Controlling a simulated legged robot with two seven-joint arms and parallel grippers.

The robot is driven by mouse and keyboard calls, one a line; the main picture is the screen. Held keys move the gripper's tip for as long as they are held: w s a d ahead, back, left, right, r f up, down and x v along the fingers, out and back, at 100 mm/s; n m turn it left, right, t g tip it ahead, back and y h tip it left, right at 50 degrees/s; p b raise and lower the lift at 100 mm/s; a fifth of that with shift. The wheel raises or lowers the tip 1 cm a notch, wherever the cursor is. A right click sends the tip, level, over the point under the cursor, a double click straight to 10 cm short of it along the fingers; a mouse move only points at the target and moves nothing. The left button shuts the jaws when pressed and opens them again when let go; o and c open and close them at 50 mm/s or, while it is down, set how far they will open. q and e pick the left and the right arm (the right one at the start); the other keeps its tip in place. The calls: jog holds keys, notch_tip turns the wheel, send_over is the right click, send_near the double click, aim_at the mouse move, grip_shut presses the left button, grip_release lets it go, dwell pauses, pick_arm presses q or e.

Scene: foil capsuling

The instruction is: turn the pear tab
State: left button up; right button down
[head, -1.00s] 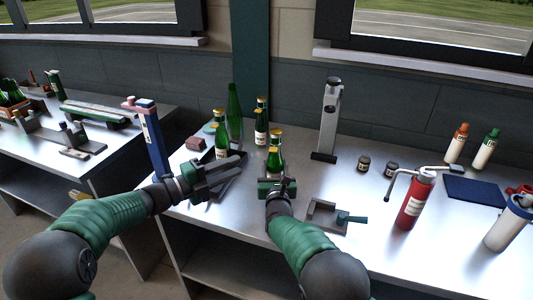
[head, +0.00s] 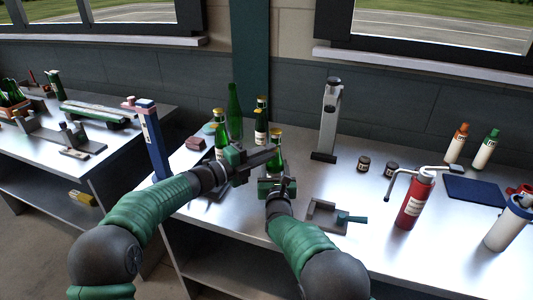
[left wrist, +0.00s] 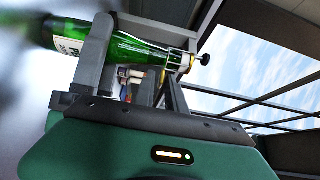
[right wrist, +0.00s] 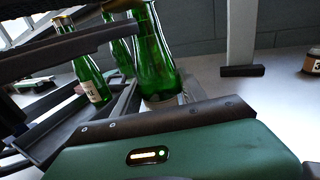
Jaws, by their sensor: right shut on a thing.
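A green bottle with a gold top (head: 278,138) stands upright in front of me. In the left wrist view its neck (left wrist: 135,48) runs sideways, with thin wire and a small dark knob (left wrist: 205,59) at its end. I cannot tell for sure which part is the pear tab. My right gripper (head: 281,186) is shut on this bottle; in the right wrist view the bottle (right wrist: 155,70) is at its fingers. My left gripper (head: 268,157) is open, its fingers reaching beside the bottle's upper part and hiding some of it in the head view.
Two more gold-topped bottles (head: 219,140) (head: 261,122) and a taller green bottle (head: 234,108) stand behind. A grey upright stand (head: 327,120), small jars (head: 364,163), a small grey holder (head: 325,214) and a red cylinder (head: 415,200) are to the right.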

pick_arm(q)
grip_shut()
jog(key=shift+s+f+n+t+h, duration=0.1)
jog(key=shift+f+n+t+h, duration=0.2)
jog(key=shift+n+t+h, duration=0.55)
jog(key=shift+o, duration=1.7)
grip_release()
jog(key=shift+n+y, duration=0.25)
jog(key=shift+n, duration=0.1)
